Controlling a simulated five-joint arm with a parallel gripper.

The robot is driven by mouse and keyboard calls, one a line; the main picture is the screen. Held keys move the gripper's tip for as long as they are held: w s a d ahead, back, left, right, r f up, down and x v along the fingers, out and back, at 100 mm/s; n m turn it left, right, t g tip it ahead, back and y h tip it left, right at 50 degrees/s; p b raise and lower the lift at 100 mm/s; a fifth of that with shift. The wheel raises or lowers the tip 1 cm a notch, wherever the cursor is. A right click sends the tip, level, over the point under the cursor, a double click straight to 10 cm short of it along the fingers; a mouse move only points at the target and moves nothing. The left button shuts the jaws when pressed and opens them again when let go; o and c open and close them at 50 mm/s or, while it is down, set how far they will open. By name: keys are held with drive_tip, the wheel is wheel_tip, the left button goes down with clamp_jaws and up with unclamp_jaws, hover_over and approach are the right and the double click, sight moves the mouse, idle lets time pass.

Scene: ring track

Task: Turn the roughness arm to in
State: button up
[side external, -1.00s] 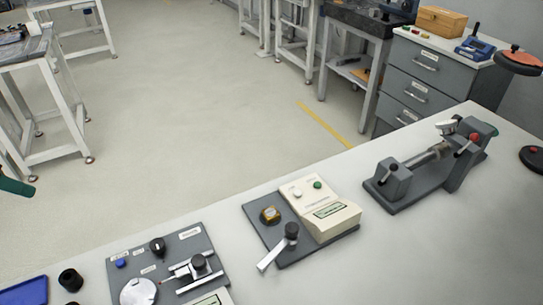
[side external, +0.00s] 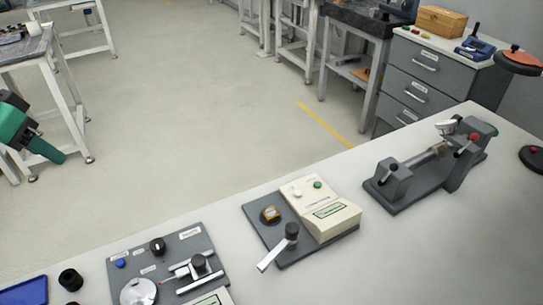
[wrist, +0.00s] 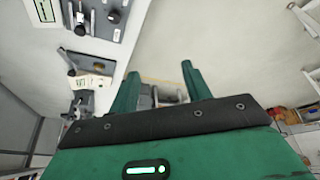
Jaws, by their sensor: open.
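A dark grey panel (side external: 133,267) at the bottom left of the side external view carries a white disc (side external: 138,292), a blue button, a black knob and a silver arm with a dark round pivot (side external: 199,261). The arm's thin probe reaches left toward the disc; whether it touches is unclear. A second plate (side external: 262,235) carries a cream box and a silver lever (side external: 271,254) pointing down-left. The labels are too small to read, so which is the roughness arm is uncertain. My green gripper (side external: 48,148) is at the left edge, away from both. In the wrist view its fingers (wrist: 160,70) are apart and empty.
A grey clamp-like fixture (side external: 425,168) stands on the bench at the right. A blue tray (side external: 25,291) and a black cylinder (side external: 70,279) lie at the bottom left. The bench between the fixtures is clear. Grey drawers (side external: 425,85) stand behind.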

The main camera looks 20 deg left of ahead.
drive_tip(key=w+d+r+m+g, duration=0.1)
drive_tip(key=w+d+m+g, duration=0.1)
drive_tip(key=w+d, duration=0.7)
drive_tip(key=m+g, duration=0.3)
drive_tip(key=m, duration=0.2)
approach(292, 228)
drive_tip(key=shift+y, duration=0.3)
drive_tip(key=shift+s+d+f, duration=0.1)
drive_tip(key=shift+d+f, duration=0.2)
drive_tip(key=shift+f, duration=0.15)
drive_tip(key=shift+f, duration=3.75)
